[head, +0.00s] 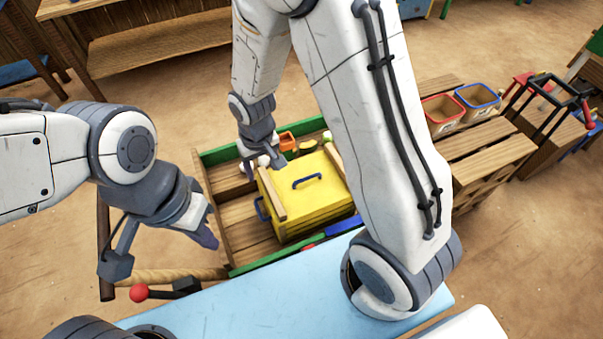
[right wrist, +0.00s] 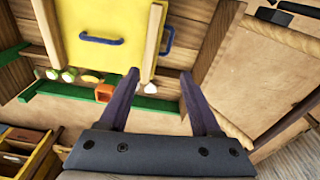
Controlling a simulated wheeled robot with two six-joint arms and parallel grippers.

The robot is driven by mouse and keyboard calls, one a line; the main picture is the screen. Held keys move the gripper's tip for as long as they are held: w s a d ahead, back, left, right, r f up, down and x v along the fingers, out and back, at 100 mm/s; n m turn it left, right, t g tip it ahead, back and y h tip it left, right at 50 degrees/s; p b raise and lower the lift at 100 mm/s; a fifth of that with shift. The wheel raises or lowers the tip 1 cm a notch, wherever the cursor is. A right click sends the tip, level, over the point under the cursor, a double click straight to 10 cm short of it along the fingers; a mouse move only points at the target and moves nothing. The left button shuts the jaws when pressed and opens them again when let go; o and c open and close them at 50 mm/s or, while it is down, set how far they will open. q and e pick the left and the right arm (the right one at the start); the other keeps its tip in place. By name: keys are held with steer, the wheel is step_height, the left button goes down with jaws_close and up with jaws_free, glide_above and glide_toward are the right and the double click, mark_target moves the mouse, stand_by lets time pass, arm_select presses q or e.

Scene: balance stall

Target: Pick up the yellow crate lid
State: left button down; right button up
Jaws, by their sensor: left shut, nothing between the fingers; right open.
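The yellow crate lid (head: 322,196) is a flat yellow panel with a blue handle (head: 306,181) on top. It lies on the yellow crate (head: 305,227), between two wooden bars. The right wrist view shows the lid (right wrist: 98,62) and its handle (right wrist: 100,40) at the upper left. My right gripper (head: 264,166) is open beside the lid's far left corner; its fingers (right wrist: 159,74) look empty, with a wooden bar (right wrist: 153,40) beyond them. My left gripper (head: 207,240) is shut and empty, left of the wooden tray and apart from the crate.
The crate stands in a wooden tray with green edges (head: 215,157). An orange box (head: 287,141) and small round items lie behind it. A light blue surface (head: 270,290) is in front. Red-rimmed (head: 442,112) and blue-rimmed (head: 478,100) bins stand right. My right arm hides part of the tray.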

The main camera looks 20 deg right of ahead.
steer(key=m, duration=0.1)
glide_above(271, 190)
step_height(271, 190, down, 6)
steer(key=f, duration=0.2)
steer(key=d+f+b, duration=0.1)
steer(key=f, duration=0.1)
steer(key=shift+f, duration=0.15)
steer(key=shift+a+f+b, duration=0.1)
steer(key=shift+f+b, duration=0.2)
steer(key=shift+f, duration=0.3)
steer(key=f+b, duration=0.2)
steer(key=f, duration=0.1)
steer(key=f+b, duration=0.1)
steer(key=shift+a+f, duration=0.25)
steer(key=shift+a, duration=0.1)
steer(key=shift+f+b, duration=0.35)
steer(key=shift+r, duration=0.1)
jaws_close()
